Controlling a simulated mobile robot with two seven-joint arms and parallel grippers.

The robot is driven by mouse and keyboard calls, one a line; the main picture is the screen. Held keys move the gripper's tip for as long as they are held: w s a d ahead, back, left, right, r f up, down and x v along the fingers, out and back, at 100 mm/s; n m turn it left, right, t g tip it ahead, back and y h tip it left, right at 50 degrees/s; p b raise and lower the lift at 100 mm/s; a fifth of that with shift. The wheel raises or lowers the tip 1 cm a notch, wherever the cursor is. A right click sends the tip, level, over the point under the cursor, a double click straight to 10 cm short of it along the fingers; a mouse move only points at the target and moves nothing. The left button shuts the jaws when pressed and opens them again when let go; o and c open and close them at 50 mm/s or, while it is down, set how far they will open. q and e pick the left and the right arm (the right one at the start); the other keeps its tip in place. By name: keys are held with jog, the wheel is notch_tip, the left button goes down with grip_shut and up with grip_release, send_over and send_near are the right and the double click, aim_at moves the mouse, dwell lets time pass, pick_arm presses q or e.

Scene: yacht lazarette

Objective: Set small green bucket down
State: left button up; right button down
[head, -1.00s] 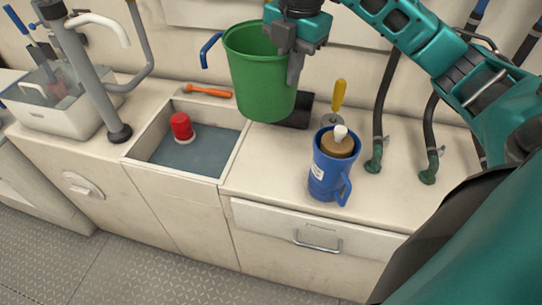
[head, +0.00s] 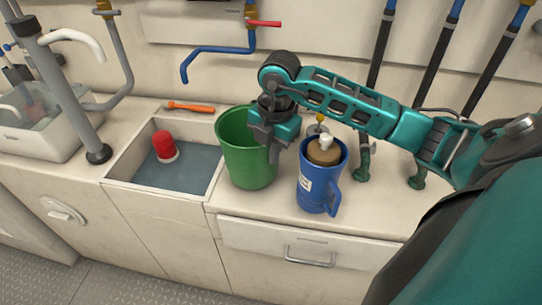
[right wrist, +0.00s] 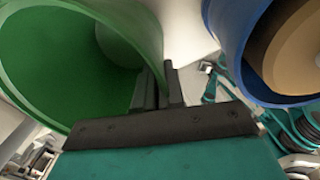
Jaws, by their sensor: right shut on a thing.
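The small green bucket (head: 243,155) is upright at the counter, between the sink recess and a blue jug. It looks empty inside in the right wrist view (right wrist: 70,65). My right gripper (head: 272,148) is shut on the bucket's right-hand rim; in the right wrist view its fingers (right wrist: 158,92) pinch the wall. The bucket's base appears to be at the countertop (head: 285,205), but I cannot tell for sure whether it touches. My left gripper is not in view.
The blue jug (head: 312,187) with a brown-and-white stopper stands close right of the bucket. The sink recess (head: 180,168) at left holds a red-topped object (head: 164,146). An orange tool (head: 190,107) lies behind it. A blue pipe (head: 215,50) hangs above.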

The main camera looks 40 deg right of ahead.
jog(key=shift+f, duration=0.9)
